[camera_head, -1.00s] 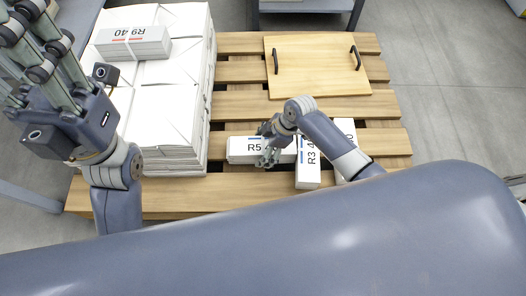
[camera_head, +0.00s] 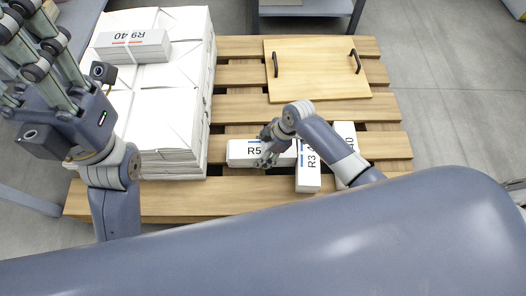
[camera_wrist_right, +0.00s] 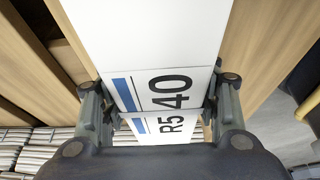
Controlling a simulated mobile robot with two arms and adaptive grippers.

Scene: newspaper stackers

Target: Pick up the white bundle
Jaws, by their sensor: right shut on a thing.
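The white bundle marked R5 40 (camera_head: 240,153) lies across the front of the wooden pallet, with a blue stripe by its label. My right gripper (camera_head: 268,151) is shut on it and hides part of its top. In the right wrist view, the bundle (camera_wrist_right: 155,35) runs between the fingers (camera_wrist_right: 160,112), one on each side. Whether it is lifted off the slats cannot be told. My left gripper (camera_head: 35,65) is open and empty at the upper left, near the tall paper stack.
White bundle R3 (camera_head: 308,177) stands close to the held bundle's right end, and another white bundle (camera_head: 344,140) lies beyond it. A tall white stack (camera_head: 170,110) carries bundle R9 40 (camera_head: 133,47). A wooden board with two black handles (camera_head: 315,75) lies on the pallet (camera_head: 240,105).

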